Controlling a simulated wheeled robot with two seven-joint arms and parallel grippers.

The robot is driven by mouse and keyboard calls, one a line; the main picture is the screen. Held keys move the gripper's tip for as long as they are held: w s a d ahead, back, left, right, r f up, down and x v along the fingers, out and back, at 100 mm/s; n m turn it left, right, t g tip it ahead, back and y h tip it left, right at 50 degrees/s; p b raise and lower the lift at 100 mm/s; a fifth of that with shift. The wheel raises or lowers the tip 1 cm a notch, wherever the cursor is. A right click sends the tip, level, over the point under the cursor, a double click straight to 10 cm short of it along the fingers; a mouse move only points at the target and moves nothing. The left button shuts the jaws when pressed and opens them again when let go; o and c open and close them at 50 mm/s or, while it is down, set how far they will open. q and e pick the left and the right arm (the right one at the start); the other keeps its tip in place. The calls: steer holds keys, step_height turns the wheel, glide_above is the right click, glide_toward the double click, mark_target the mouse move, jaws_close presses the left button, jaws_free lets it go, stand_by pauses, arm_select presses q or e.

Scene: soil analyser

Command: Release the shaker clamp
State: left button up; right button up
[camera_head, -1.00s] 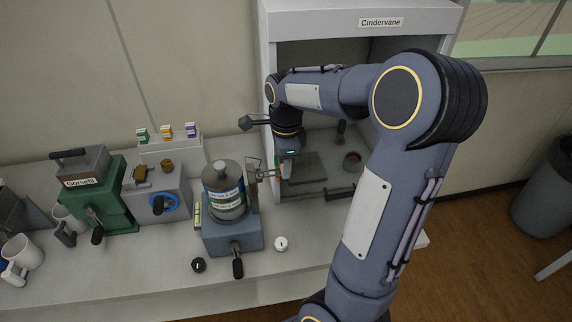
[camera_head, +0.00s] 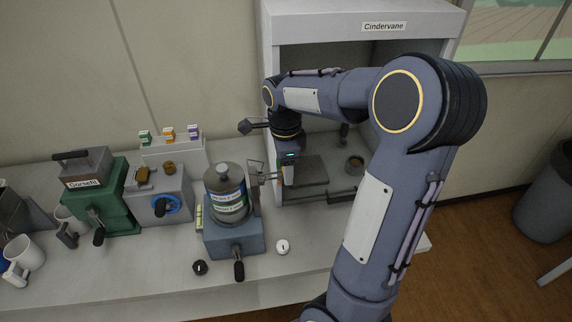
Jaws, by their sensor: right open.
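The shaker (camera_head: 233,240) is a blue-grey box on the bench with a dark lever handle (camera_head: 239,270) at its front. A grey canister (camera_head: 224,178) with blue, white and green labels stands on it. An upright dark bar at the canister's right side looks like the shaker clamp (camera_head: 254,202). My right gripper (camera_head: 262,174) reaches in from the right, its fingers open beside the top of this bar. I cannot tell whether they touch it. My left gripper is not in view.
A cabinet labelled Cindervane (camera_head: 384,27) stands behind my right arm. A green press labelled Gorsefil (camera_head: 108,198) and a grey device with a blue wheel (camera_head: 160,190) stand left. A black knob (camera_head: 200,267) and a white knob (camera_head: 282,247) sit near the shaker.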

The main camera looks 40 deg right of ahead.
step_height(320, 180, up, 8)
steer(key=shift+f+b, duration=0.1)
steer(key=shift+b, duration=0.4)
stand_by(0.4)
steer(key=s+a+f+n+t+y+b, duration=0.1)
steer(key=s+a+f+n+t+y, duration=0.1)
steer(key=s+a+n, duration=0.6)
steer(key=s+a+f+n+t+y+b, duration=0.2)
steer(key=s+a+f+n, duration=0.5)
steer(key=n, duration=0.7)
steer(key=shift+s+a+n+t, duration=0.3)
steer(key=shift+s+a+t, duration=0.1)
steer(key=shift+a+t, duration=0.55)
